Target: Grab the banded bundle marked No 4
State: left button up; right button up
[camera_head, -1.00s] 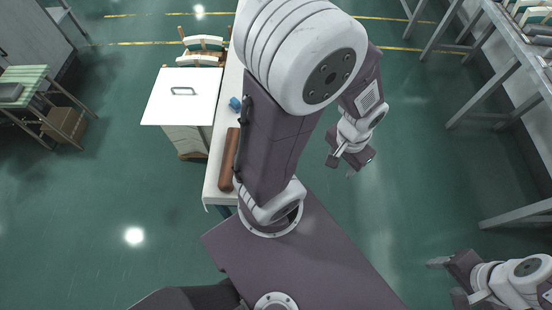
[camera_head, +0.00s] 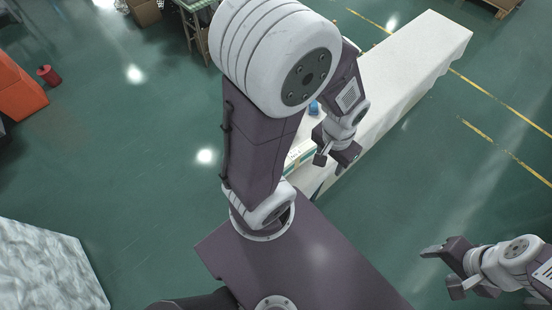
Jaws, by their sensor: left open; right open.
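No bundle marked No 4 can be made out in the camera_head view. A white table (camera_head: 405,72) runs from behind my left arm to the upper right. A small blue thing (camera_head: 314,108) and a pale item with a green edge (camera_head: 299,153) lie on its near part, both partly hidden by my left arm; I cannot tell what the pale item is. My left gripper (camera_head: 331,162) is open and empty by the table's near right edge. My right gripper (camera_head: 443,271) is open and empty over bare floor at the lower right.
A silvery-white block (camera_head: 45,265) stands at the lower left. An orange thing (camera_head: 20,92) and a small red can-like thing (camera_head: 48,75) are at the far left. A cardboard box (camera_head: 145,12) is at the top.

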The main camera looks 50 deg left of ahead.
aim_at(299, 155)
jog(key=i+l+u, duration=0.15)
jog(key=u, duration=0.3)
jog(key=i+l+u, duration=0.1)
jog(key=l+u, duration=0.35)
jog(key=i+l+u, duration=0.1)
jog(key=u, duration=0.4)
jog(key=l+u, duration=0.45)
jog(key=i+u, duration=0.2)
jog(key=u, duration=0.2)
jog(key=i+l+u, duration=0.15)
jog(key=u, duration=0.25)
jog(key=i+l+u, duration=0.1)
jog(key=u, duration=0.3)
jog(key=l, duration=0.1)
